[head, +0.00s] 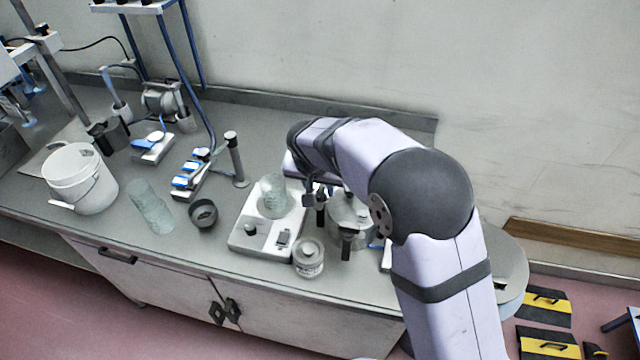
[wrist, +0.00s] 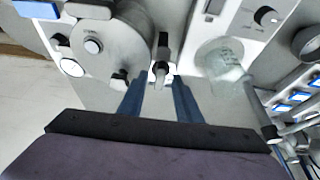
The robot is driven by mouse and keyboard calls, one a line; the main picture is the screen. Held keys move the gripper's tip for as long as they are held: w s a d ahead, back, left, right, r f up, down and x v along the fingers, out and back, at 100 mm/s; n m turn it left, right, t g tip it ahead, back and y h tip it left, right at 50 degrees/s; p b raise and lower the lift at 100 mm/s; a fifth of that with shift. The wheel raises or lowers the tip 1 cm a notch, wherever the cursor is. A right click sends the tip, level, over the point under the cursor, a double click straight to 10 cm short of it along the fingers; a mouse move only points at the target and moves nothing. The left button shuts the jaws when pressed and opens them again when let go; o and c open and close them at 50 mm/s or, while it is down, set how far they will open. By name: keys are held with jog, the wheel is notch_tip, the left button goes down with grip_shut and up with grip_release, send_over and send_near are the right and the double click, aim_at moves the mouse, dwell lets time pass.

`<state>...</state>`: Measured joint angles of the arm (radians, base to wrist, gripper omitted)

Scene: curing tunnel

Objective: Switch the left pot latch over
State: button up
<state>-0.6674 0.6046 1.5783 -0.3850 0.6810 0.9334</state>
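The metal pot (head: 345,213) stands on the bench, partly hidden behind my arm in the head view. Its round lid (wrist: 112,40) with a knob fills the upper left of the wrist view. The left pot latch, with a black handle (wrist: 163,45), is at the pot's side; it also shows in the head view (head: 321,208). Another black-handled latch (head: 346,240) is at the pot's front.
A white hotplate (head: 245,240) with a glass beaker (head: 273,194) stands close left of the pot. A lidded jar (head: 309,262) is in front. A dark bowl (head: 203,214), blue-topped blocks (head: 187,178) and a white bucket (head: 82,178) are farther left.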

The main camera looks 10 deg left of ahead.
grip_shut()
